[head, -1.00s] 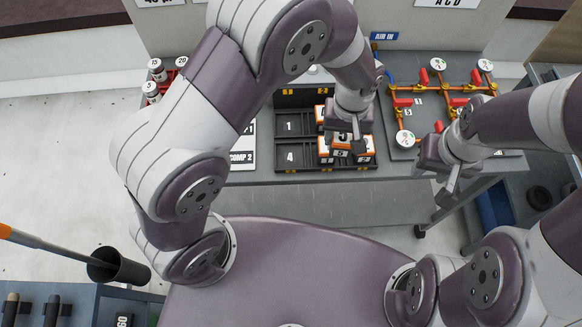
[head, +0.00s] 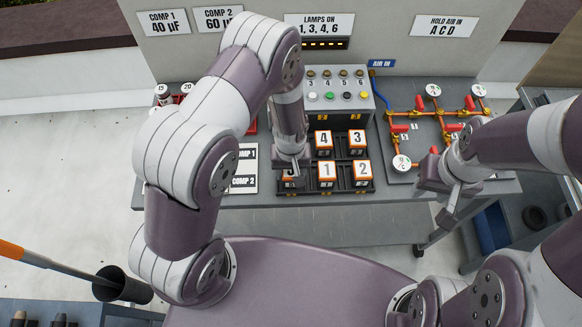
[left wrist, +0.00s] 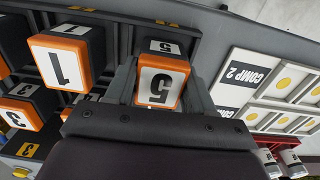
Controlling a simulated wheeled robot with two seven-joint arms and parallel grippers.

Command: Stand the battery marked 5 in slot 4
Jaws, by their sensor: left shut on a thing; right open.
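The battery marked 5 (left wrist: 162,86), with an orange-rimmed white top, is between the fingers of my left gripper (head: 292,168), which is shut on it. In the head view it is at the front-left place of the black rack (head: 284,190), where slot 4 is, largely hidden by the gripper. It looks upright; I cannot tell whether its base rests on the slot floor. The battery marked 1 (head: 327,170) stands just right of it, also in the left wrist view (left wrist: 62,62). My right gripper (head: 448,212) is open and empty, right of the rack.
Batteries marked 2 (head: 362,170), 3 (head: 357,138) and 4 (head: 324,138) stand in the rack. Behind it is a grey lamp box (head: 338,98). A COMP panel (head: 243,168) lies close at left, and the pipe board (head: 420,130) with red valves at right.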

